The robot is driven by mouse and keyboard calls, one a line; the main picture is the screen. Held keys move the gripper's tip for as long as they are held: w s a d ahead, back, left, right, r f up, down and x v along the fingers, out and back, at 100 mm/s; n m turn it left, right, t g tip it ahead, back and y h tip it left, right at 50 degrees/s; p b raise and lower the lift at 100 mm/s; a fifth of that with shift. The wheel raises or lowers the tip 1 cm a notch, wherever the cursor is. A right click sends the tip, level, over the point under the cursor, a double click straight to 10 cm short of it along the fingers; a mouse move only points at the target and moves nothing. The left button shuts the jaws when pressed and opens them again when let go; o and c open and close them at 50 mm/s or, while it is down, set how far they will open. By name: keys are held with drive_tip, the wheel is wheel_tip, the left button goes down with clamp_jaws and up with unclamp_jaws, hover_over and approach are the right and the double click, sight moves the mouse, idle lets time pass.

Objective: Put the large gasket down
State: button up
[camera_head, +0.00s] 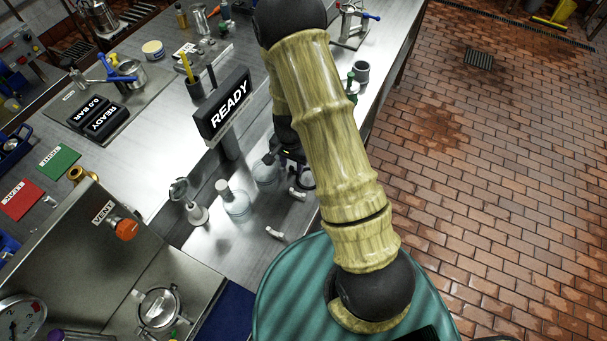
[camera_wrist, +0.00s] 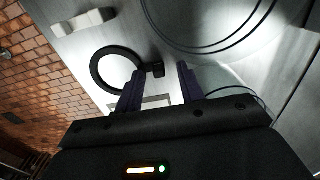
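The large gasket appears as a black ring (camera_wrist: 96,72) on the grey metal bench in the wrist view. A small black block or tab (camera_wrist: 155,70) sits at its right side, in the gap between my fingers. My gripper (camera_wrist: 160,76) has its two purple fingers apart, with visible space between the block and the right finger. The left finger overlaps the ring's lower right edge in the picture. The ring looks flat on the bench, but I cannot tell whether a finger touches it. In the head view my gripper (camera_head: 285,155) is mostly hidden behind my arm.
Clear bottles (camera_head: 237,203) stand left of my gripper, near a small metal stand (camera_head: 189,205). White pieces (camera_head: 274,233) lie on the bench; one also shows in the wrist view (camera_wrist: 83,22). A READY display (camera_head: 222,103) stands behind. The bench's right edge drops to brick floor.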

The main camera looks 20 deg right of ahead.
idle(0.3)
clamp_jaws()
drive_tip(key=shift+r, duration=0.15)
wheel_tip(320, 180, up, 10)
drive_tip(key=b, duration=0.1)
idle(0.4)
idle(0.4)
